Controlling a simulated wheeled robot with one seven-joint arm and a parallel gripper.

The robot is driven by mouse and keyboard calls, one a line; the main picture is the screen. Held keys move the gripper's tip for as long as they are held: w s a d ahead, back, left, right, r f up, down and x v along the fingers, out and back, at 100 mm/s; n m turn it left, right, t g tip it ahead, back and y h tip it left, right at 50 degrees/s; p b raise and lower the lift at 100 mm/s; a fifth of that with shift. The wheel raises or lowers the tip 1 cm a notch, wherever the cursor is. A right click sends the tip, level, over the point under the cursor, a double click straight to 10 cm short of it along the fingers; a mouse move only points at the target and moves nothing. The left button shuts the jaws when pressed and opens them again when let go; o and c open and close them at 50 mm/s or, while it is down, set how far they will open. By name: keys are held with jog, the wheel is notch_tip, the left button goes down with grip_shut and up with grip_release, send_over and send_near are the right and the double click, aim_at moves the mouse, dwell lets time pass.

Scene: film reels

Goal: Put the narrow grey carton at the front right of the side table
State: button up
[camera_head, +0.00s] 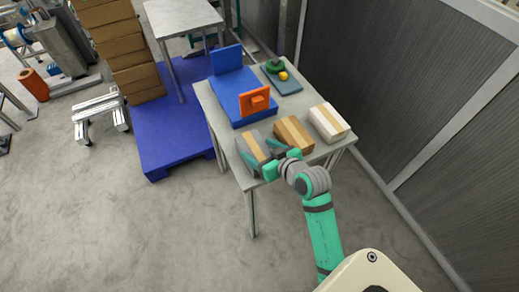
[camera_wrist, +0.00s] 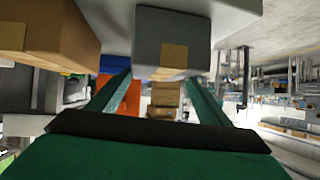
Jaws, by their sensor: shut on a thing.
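The narrow grey carton (camera_head: 252,146), with a tan tape band, is at the front left corner of the grey table (camera_head: 212,108). It also shows in the wrist view (camera_wrist: 150,50), with a tan patch on its near face. My gripper (camera_head: 268,160) is shut on this carton, a finger on each side. Whether the carton rests on the table or is slightly raised, I cannot tell. A tan carton (camera_head: 293,136) stands to its right, and a white carton (camera_head: 329,122) with a tan band is at the table's right front.
A blue box-like item (camera_head: 243,100) with an orange block (camera_head: 257,99) lies behind the cartons. A dark tray (camera_head: 286,84) with green and yellow items is at the back. A smaller grey table (camera_head: 183,17) stands farther back. A dark panelled wall (camera_head: 440,60) is on the right.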

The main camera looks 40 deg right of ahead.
jog(key=o, duration=1.9)
jog(key=shift+w+a, duration=0.1)
jog(key=shift+a, duration=0.05)
jog(key=shift+o, duration=0.2)
jog(key=v, duration=1.2)
